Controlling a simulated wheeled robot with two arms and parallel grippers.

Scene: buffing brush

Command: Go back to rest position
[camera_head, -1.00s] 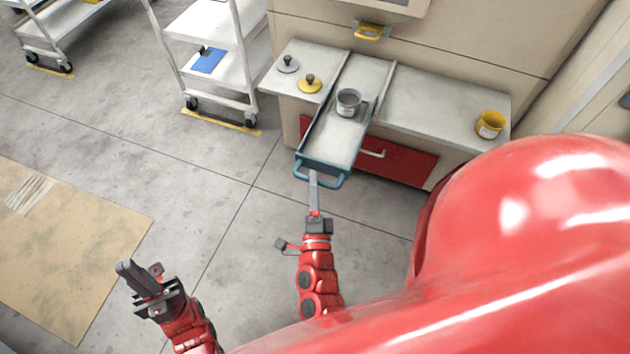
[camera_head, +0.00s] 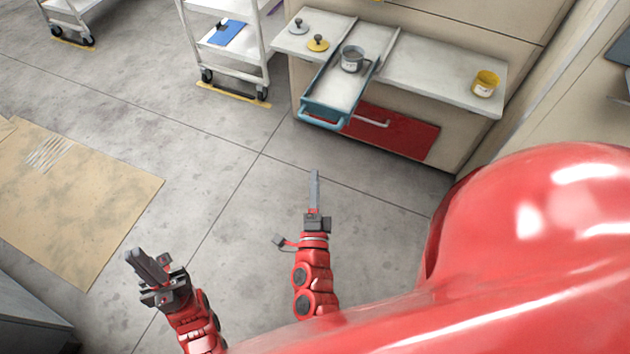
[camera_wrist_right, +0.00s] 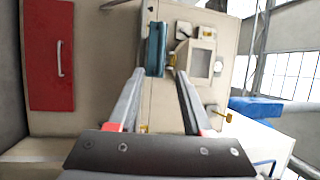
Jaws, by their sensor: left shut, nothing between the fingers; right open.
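My left gripper (camera_head: 147,262) is shut and empty, low on the left above the bare floor. My right gripper (camera_head: 314,188) is in the lower middle of the head view, pointing up the picture and apart from everything. In the right wrist view its two fingers (camera_wrist_right: 160,76) are spread with nothing between them. The blue drawer tray (camera_head: 338,105) stands pulled out from the counter, with its handle (camera_head: 320,122) beyond the right gripper's tips. A grey mug (camera_head: 352,59) sits in the tray. The tray's blue front (camera_wrist_right: 155,48) shows past the fingers in the wrist view.
A red panel (camera_head: 395,132) is below. A white cart (camera_head: 232,60) stands at upper left. Cardboard (camera_head: 75,200) lies on the left floor. Floor between is clear.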

